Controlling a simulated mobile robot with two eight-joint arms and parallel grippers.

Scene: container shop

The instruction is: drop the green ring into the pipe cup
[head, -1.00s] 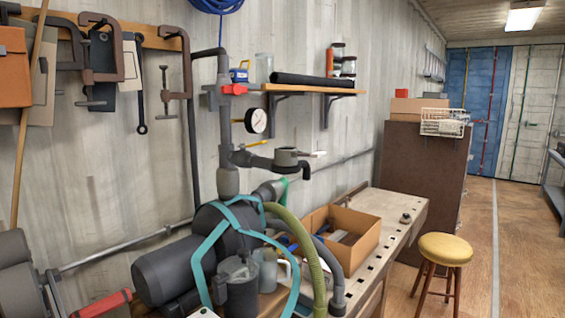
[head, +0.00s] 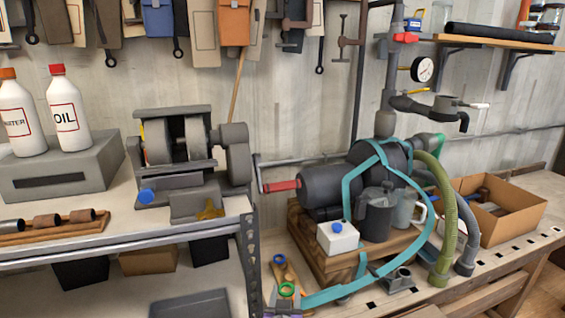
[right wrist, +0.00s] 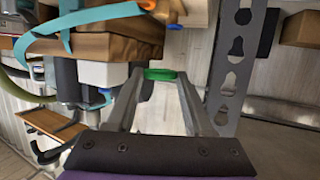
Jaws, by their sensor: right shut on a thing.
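The green ring (head: 286,289) is low in the middle of the head view, near the front of the bench. My right gripper (head: 286,296) is shut on it. In the right wrist view the ring (right wrist: 160,74) sits between the fingertips of the gripper (right wrist: 158,76). My left gripper is not in view.
A white box with a blue cap (head: 338,238), a pump (head: 330,187), teal straps and hoses (head: 432,215) crowd the bench. A metal shelf post (head: 250,262) stands close on the left.

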